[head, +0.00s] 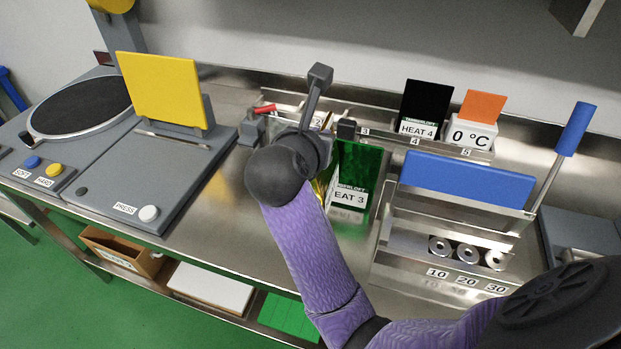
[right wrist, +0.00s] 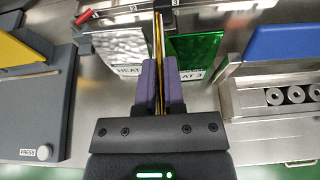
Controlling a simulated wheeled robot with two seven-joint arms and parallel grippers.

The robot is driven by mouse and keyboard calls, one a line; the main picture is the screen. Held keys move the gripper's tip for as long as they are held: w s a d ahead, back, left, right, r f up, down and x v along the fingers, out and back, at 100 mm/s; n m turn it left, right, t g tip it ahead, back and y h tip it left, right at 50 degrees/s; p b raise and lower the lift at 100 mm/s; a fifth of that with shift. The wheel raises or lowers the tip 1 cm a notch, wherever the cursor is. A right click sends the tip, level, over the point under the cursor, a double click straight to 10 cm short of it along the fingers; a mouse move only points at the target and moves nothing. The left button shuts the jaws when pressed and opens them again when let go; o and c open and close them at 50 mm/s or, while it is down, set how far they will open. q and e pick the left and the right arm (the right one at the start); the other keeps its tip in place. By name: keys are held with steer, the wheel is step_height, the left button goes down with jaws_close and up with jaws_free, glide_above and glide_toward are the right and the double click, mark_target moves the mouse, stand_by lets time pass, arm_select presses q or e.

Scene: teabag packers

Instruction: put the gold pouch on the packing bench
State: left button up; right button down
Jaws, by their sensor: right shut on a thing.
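The gold pouch (head: 319,189) shows only as a thin sliver behind my right arm in the head view. In the right wrist view the gold pouch (right wrist: 159,50) stands edge-on between the two purple fingers. My right gripper (right wrist: 160,85) is shut on it, in front of the numbered rack. In the head view my right wrist hides most of this gripper (head: 322,150) and the pouch. The steel packing bench (head: 225,215) runs under the rack and has a bare stretch to the left of my arm. My left gripper is not in view.
A green pouch (head: 361,170) stands right of the gold one, and a silver pouch (right wrist: 122,45) stands left. Black (head: 425,105) and orange (head: 482,107) pouches stand further right. A blue-topped sealer (head: 465,180) is at right; a press with a yellow plate (head: 160,88) is at left.

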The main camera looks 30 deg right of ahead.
step_height(320, 180, down, 3)
steer(key=shift+f, duration=0.2)
step_height(320, 180, down, 4)
steer(key=shift+r+b, duration=0.1)
steer(key=shift+b, duration=0.75)
steer(key=shift+f, duration=0.4)
steer(key=shift+f, duration=0.15)
steer(key=c, duration=0.7)
jaws_free()
